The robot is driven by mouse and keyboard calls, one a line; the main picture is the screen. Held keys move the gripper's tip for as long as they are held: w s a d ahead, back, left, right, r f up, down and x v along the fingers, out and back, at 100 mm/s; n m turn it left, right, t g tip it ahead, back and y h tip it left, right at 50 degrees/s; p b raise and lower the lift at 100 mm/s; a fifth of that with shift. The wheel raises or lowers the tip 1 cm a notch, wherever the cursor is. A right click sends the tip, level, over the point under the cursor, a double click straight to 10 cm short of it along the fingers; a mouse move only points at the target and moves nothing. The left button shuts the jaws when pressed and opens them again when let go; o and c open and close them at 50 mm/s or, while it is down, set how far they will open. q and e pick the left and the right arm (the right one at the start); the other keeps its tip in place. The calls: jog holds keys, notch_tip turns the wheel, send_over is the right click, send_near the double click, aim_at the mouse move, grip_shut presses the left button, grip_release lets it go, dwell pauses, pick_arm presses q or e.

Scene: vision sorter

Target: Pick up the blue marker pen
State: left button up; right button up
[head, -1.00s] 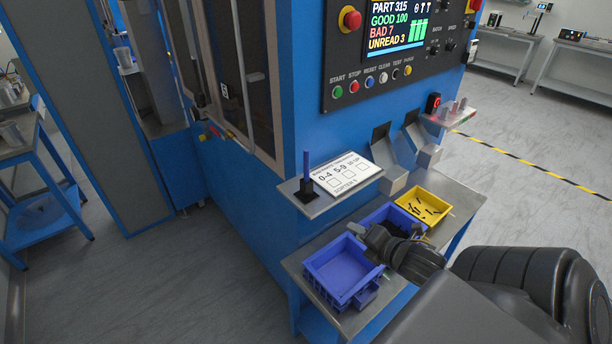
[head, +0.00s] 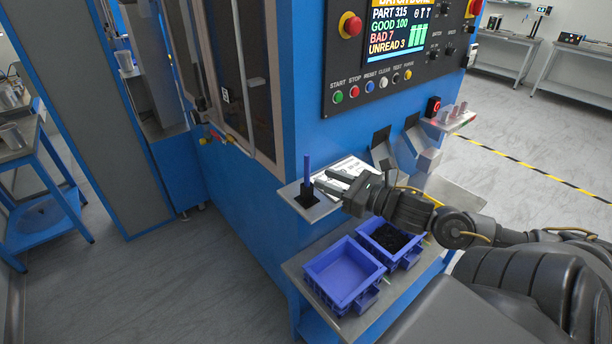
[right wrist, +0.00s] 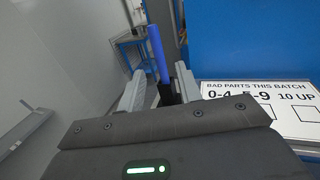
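The blue marker pen (head: 307,168) stands upright in a small black holder (head: 309,197) on a grey shelf on the blue machine. My right gripper (head: 320,181) is at the right of the pen, fingers pointing toward it over the printed card. In the right wrist view the gripper (right wrist: 158,90) is open, and the pen (right wrist: 158,52) shows between the two fingers, seemingly just beyond the tips. Nothing is held. My left gripper is in neither view.
The white card (right wrist: 262,100) lies on the shelf beside the holder, partly hidden by my gripper in the head view. Below are an empty blue bin (head: 345,272) and a blue bin with dark parts (head: 393,240). The control panel (head: 400,50) is above.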

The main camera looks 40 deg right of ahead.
aim_at(307, 170)
jog(key=shift+w+a, duration=0.2)
jog(key=shift+w, duration=0.5)
jog(key=x, duration=0.1)
jog(key=p+x, duration=0.2)
jog(key=x, duration=0.1)
jog(key=shift+r, duration=0.35)
jog(key=shift+w+a+f+p, duration=0.15)
jog(key=shift+w+p, duration=0.25)
jog(key=shift+w, duration=0.2)
grip_shut()
